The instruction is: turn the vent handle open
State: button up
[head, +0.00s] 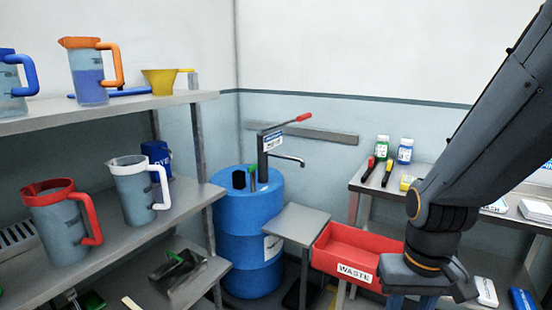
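A blue drum (249,225) stands on the floor at the centre of the head view. On its lid is a small upright piece with a green top (252,171), which looks like the vent handle; its turn position is too small to tell. A dark block (238,179) sits just left of it. A dark pump (263,158) with a long red-tipped lever rises behind, its spout pointing right. My gripper (428,284) is low at the right, well away from the drum, by the red bin. Its fingertips are not clearly visible.
A grey stand (296,224) and a red WASTE bin (336,262) lie between drum and gripper. The left shelf (118,222) holds jugs and a scoop. Above the grey stand there is free room.

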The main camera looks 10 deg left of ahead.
aim_at(251, 170)
jog(key=u, duration=0.1)
jog(key=i, duration=0.6)
jog(key=u, duration=0.9)
jog(key=i, duration=0.5)
jog(key=u, duration=0.5)
